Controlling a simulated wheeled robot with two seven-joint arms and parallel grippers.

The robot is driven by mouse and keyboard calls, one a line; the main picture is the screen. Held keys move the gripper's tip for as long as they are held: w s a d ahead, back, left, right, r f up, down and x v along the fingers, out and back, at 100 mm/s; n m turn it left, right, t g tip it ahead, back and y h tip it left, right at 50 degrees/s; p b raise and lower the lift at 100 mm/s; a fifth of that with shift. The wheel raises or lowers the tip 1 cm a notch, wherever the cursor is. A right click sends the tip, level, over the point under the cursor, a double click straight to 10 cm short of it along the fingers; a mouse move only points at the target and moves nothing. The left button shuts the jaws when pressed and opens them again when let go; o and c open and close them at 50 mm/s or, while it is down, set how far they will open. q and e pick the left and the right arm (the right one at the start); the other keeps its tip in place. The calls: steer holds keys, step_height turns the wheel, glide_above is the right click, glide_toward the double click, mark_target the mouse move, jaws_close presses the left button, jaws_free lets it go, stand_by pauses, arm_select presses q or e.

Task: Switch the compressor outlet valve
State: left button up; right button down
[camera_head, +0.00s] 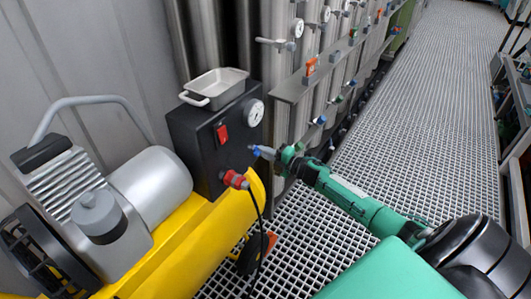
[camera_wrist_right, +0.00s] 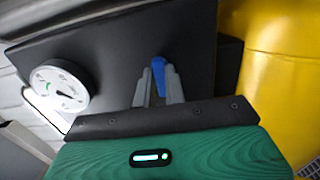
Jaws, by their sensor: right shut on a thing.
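The compressor has a yellow tank (camera_head: 205,245) and a black control box (camera_head: 205,150) on top. A small blue valve handle (camera_head: 256,151) sits on the box's right face, below the gauge. My right gripper (camera_head: 266,153) reaches in from the right, its grey fingers shut on the blue handle. In the right wrist view, the blue handle (camera_wrist_right: 158,66) shows between the fingertips (camera_wrist_right: 159,78), against the dark box face. The fingers hide part of the handle. My left gripper is not in view.
A round gauge (camera_head: 254,112), red switch (camera_head: 222,133) and red connector with black hose (camera_head: 235,180) are close to my gripper. A metal tray (camera_head: 215,88) rests on the box. Steel vessels with valves stand behind. The grating floor (camera_head: 420,120) is open at right.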

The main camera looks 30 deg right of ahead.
steer(key=c, duration=1.5)
jaws_free()
steer(key=shift+o, duration=0.2)
